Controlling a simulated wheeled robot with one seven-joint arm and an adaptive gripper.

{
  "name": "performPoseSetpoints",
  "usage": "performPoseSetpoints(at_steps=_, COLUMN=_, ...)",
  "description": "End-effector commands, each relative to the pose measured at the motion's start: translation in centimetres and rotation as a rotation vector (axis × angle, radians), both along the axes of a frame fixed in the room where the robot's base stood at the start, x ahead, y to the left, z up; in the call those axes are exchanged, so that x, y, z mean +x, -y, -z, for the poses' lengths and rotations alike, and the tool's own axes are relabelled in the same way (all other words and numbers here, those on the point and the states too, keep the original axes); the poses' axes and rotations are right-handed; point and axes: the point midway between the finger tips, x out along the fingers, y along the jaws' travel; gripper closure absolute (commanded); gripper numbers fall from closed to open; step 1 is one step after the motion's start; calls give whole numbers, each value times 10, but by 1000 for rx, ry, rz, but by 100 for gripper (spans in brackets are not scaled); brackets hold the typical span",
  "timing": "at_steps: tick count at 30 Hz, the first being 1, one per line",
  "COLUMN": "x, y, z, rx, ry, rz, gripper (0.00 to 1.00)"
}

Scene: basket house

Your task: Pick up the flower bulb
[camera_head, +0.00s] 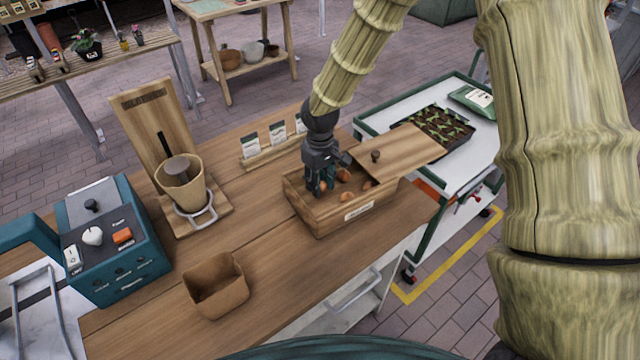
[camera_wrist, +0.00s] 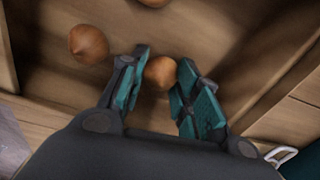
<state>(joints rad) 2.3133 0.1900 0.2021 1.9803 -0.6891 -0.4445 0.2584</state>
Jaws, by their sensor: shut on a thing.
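My gripper (camera_head: 318,186) reaches down into a wooden box (camera_head: 327,216) on the workbench in the head view. In the wrist view its two teal fingers (camera_wrist: 160,82) are shut on a round brown flower bulb (camera_wrist: 161,72), which sits between the fingertips, low in the box. Another bulb (camera_wrist: 89,43) lies to the left of the fingers, apart from them. A third bulb (camera_wrist: 154,2) is cut off by the top edge of the wrist view. In the head view, loose bulbs (camera_head: 344,175) lie in the box to the right of my gripper. The fingers partly hide the held bulb.
A wooden lid (camera_head: 405,150) with a dark knob sits over the box's right side. Seed packets (camera_head: 277,134) stand behind the box. A brown pot (camera_head: 216,287) stands at the bench's front, near a teal machine (camera_head: 112,250). The wooden benchtop (camera_head: 262,245) between is clear.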

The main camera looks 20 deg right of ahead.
Motion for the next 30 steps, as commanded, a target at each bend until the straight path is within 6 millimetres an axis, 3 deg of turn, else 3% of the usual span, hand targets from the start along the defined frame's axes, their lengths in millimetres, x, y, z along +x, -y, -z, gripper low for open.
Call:
performPoseSetpoints(at_steps=5, x=1, y=0, z=-13, rx=1, ry=4, rz=0, gripper=85)
performPoseSetpoints(at_steps=21, x=1, y=0, z=-85, rx=1, ry=2, rz=1, gripper=85)
performPoseSetpoints(at_steps=30, x=0, y=0, z=-99, rx=1, ry=0, rz=1, gripper=85)
